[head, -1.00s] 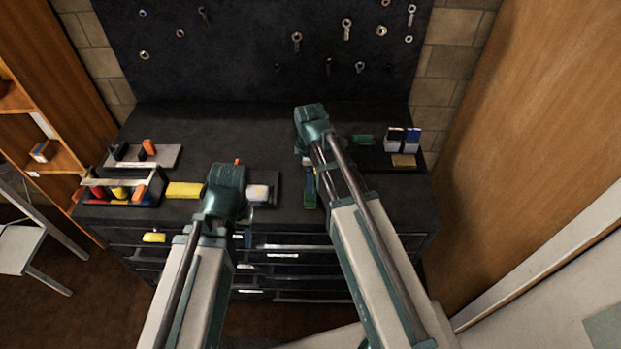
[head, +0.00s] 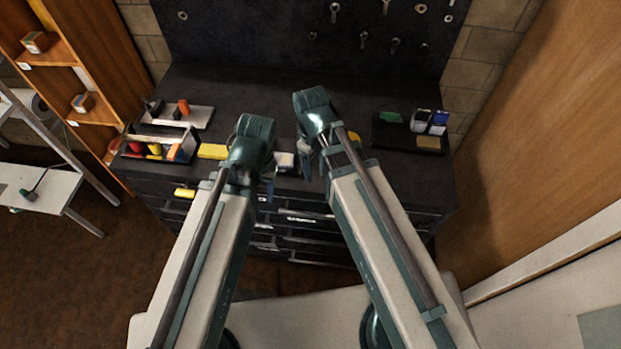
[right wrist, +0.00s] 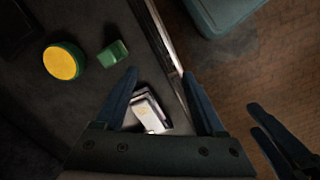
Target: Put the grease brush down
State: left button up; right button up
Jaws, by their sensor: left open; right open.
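I cannot pick out the grease brush with certainty in either view. In the right wrist view a short green piece (right wrist: 113,53) lies on the dark bench top beside a round yellow-topped tin with a green rim (right wrist: 65,61); I cannot tell whether that piece is part of the brush. My right gripper (head: 308,168) is over the front part of the bench. Its fingers stand apart in the right wrist view (right wrist: 164,85), with nothing held between them. My left gripper (head: 268,182) is at the bench's front edge, open, its fingers partly hidden by its wrist.
A white block (head: 284,160) sits between my grippers. A dark tray (head: 386,141) with small boxes and a green item is at right. A tool caddy (head: 148,152) and yellow block (head: 212,151) are at left. The back bench strip is clear.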

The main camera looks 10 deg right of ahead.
jog(key=s+a+m, duration=0.3)
jog(key=s+m, duration=0.1)
jog(key=s, duration=0.2)
jog(key=shift+m, duration=0.4)
jog(key=shift+a, duration=0.1)
notch_tip(320, 180, down, 8)
jog(key=b, duration=0.7)
jog(key=shift+r+b, duration=0.25)
jog(key=shift+b, duration=0.05)
